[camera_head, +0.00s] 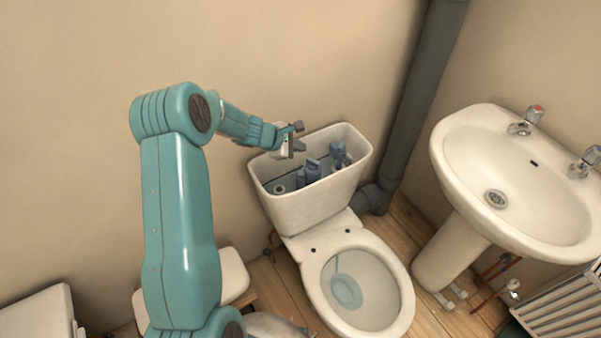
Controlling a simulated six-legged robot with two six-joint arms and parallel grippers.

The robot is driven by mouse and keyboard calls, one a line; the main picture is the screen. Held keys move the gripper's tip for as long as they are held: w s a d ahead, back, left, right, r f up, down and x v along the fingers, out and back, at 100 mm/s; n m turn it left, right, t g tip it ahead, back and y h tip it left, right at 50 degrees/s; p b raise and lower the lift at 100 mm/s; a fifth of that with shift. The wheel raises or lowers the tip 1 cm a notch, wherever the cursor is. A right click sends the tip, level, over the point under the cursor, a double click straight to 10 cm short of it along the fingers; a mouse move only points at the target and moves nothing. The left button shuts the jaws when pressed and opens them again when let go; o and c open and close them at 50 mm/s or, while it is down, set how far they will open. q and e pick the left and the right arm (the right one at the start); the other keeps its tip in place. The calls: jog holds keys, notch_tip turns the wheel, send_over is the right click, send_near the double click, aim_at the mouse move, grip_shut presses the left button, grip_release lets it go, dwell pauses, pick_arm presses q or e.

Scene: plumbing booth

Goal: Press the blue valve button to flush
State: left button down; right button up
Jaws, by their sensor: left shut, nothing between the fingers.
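The toilet's cistern (318,208) stands open against the wall, with its lid off. Inside it are grey-blue valve parts, among them an upright valve (313,168) near the middle and another part (340,155) to its right. I cannot tell for certain which part is the button. My left gripper (297,139) is shut and empty, above the back left part of the cistern and apart from the valve. The toilet bowl (357,287) is open in front and holds some bluish water. My right gripper is not in view.
A white sink (470,165) on a pedestal stands to the right, with two taps. A dark grey pipe (415,100) runs up the wall behind the cistern's right side. A slatted grey object (560,310) is at the lower right corner.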

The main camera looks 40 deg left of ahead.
pick_arm(q)
jog(key=f, duration=0.1)
jog(key=b, duration=0.6)
send_over(305, 171)
jog(key=s, duration=0.3)
jog(key=f, duration=0.7)
jog(key=shift+w+a, duration=0.2)
jog(key=shift+f+b, duration=0.45)
jog(key=shift+b, duration=0.1)
jog(key=shift+f+b, duration=0.4)
jog(key=shift+b, duration=0.25)
jog(key=shift+f+b, duration=0.6)
jog(key=shift+b, duration=0.05)
dwell(0.8)
jog(key=shift+r, duration=0.1)
jog(key=shift+r+p, duration=0.7)
jog(key=shift+r, duration=0.2)
